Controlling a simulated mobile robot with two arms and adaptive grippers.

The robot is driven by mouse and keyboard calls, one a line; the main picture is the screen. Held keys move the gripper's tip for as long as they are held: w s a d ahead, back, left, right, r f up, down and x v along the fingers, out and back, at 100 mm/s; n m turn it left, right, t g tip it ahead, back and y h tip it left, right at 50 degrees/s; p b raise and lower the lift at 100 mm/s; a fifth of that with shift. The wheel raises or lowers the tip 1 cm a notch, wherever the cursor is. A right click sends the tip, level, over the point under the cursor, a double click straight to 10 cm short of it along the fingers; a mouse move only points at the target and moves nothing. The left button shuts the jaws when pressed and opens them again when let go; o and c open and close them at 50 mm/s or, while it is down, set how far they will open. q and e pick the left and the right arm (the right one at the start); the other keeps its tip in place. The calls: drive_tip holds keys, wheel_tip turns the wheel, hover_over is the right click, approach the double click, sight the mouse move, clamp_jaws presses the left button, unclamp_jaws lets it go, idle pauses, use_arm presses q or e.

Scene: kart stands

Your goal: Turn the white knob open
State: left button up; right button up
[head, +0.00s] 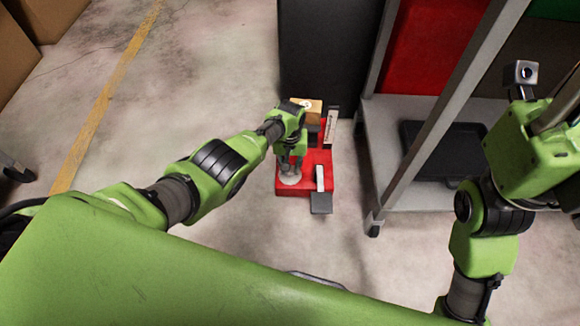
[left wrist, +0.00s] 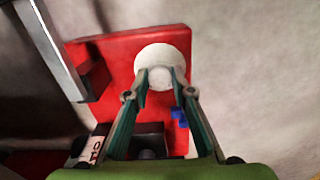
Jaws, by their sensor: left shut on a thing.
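The white knob (left wrist: 162,57) sits on a red box (left wrist: 115,75) in the left wrist view. It is round with a raised grip in its middle. My left gripper (left wrist: 160,78) is shut on that raised grip. In the head view the knob (head: 290,178) shows partly under my left gripper (head: 291,165), on the red box (head: 322,187). In the head view, my right arm is raised at the right edge. I cannot make out its fingers.
A metal shelf rack (head: 402,190) with a black tray (head: 440,150) stands right of the red box. A dark cabinet (head: 330,50) stands behind. A grey lever (head: 320,180) is on the red box beside the knob. The floor left of the box is clear.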

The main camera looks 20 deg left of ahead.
use_arm(q)
drive_tip(key=shift+m, duration=0.9)
drive_tip(key=o, duration=1.1)
drive_tip(key=shift+o, duration=0.2)
drive_tip(key=shift+r, duration=0.1)
wheel_tip(320, 180, up, 12)
